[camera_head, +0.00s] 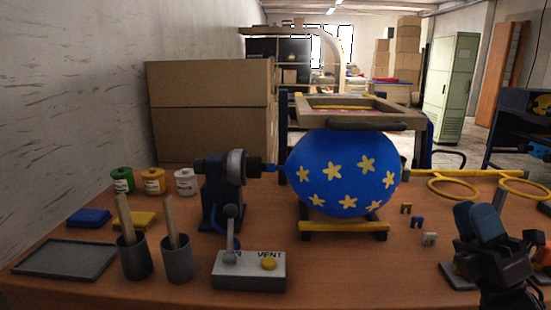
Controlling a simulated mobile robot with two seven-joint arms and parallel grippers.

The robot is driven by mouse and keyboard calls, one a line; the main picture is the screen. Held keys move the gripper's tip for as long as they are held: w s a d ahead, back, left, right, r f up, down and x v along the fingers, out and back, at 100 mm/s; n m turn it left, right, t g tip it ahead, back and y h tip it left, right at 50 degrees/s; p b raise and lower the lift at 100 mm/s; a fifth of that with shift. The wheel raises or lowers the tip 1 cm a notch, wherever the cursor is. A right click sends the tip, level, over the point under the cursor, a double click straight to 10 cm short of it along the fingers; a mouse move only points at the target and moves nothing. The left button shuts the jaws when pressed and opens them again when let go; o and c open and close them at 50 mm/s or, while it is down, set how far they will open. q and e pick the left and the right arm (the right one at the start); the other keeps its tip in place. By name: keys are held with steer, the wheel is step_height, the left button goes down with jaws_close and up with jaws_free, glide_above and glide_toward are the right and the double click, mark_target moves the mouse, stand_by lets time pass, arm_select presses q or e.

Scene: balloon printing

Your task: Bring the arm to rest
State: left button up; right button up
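My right gripper (481,222) is at the lower right, over the table's right front part. Its two dark blue-grey fingertips point up and lie side by side, with no gap visible and nothing seen between them. It is apart from the blue balloon (338,172), to the balloon's right and nearer to me. The balloon is inflated, carries yellow stars, and its neck meets the nozzle of the dark inflator (222,190). A wooden-framed screen (360,110) is above the balloon and a yellow-barred stand (345,228) is below it. My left gripper is not in view.
The control box (248,272) with a lever and yellow button stands at the front. Two dark cups (134,258) with wooden handles, a grey tray (66,260) and paint jars (153,181) are at left. Small clips (417,222) and yellow rings (453,186) lie near the gripper.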

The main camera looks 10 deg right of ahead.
step_height(320, 180, down, 16)
steer(key=s+a+m+g+h+p, duration=0.1)
steer(key=m+g+h+p, duration=0.1)
steer(key=m+h, duration=0.65)
steer(key=s+a+f+m+g+h+p, duration=0.1)
steer(key=s+m+g+h+p, duration=0.15)
steer(key=m+h, duration=0.6)
arm_select(q)
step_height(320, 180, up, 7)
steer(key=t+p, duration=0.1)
steer(key=p, duration=0.3)
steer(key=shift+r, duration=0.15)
arm_select(e)
steer(key=s+a+f+m+g+y, duration=0.1)
steer(key=s+a+f+m+g, duration=0.3)
steer(key=s+f+m, duration=0.3)
steer(key=s+a+f+m+g+y, duration=0.1)
steer(key=s+a+f+m+g, duration=0.3)
steer(key=s+f, duration=0.5)
step_height(320, 180, down, 3)
steer(key=m+g, duration=0.1)
steer(key=m, duration=0.1)
steer(key=shift+s+a+r+m, duration=0.2)
steer(key=shift+s+a+m, duration=0.1)
steer(key=shift+m, duration=0.1)
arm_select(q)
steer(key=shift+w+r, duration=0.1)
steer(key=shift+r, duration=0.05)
arm_select(e)
steer(key=shift+g, duration=0.25)
